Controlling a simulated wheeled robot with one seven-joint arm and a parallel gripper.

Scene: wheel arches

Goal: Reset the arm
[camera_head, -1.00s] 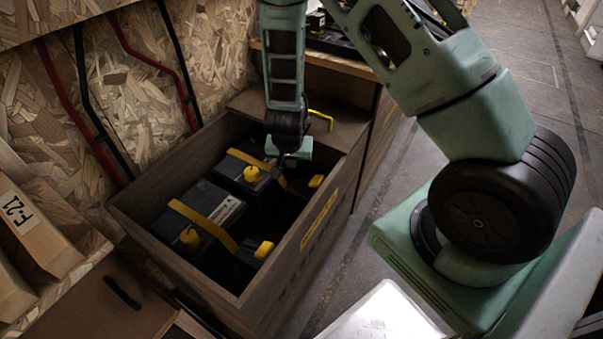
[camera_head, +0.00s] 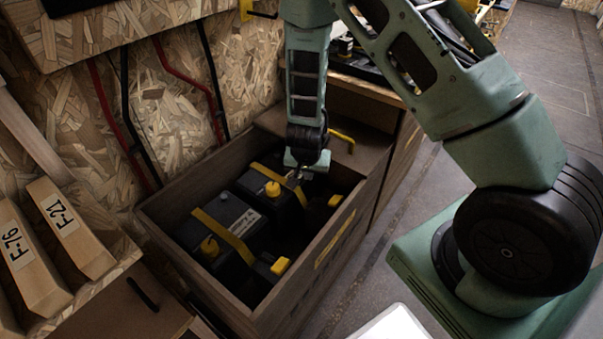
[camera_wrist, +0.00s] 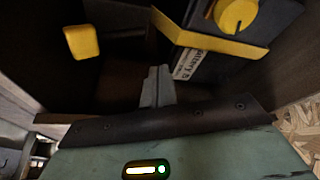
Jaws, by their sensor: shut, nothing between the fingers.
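My arm reaches from the right and hangs down over the far part of an open wooden crate (camera_head: 338,232). My gripper (camera_head: 298,176) points down there, beside the far black battery (camera_head: 262,190) with its yellow strap and yellow cap. In the wrist view my gripper (camera_wrist: 157,84) shows its fingers shut together with nothing between them. The battery's yellow cap (camera_wrist: 235,14) and strap (camera_wrist: 205,38) lie to the upper right of the fingers, apart from them. A second black battery (camera_head: 220,232) with a yellow strap stands nearer in the crate.
A chipboard wall (camera_head: 180,110) with red and black cables stands behind the crate. Labelled blocks F-21 (camera_head: 70,228) and F-76 (camera_head: 30,262) lie at the left. A yellow handle (camera_head: 342,136) is beyond my gripper. Open floor (camera_head: 410,225) lies right of the crate.

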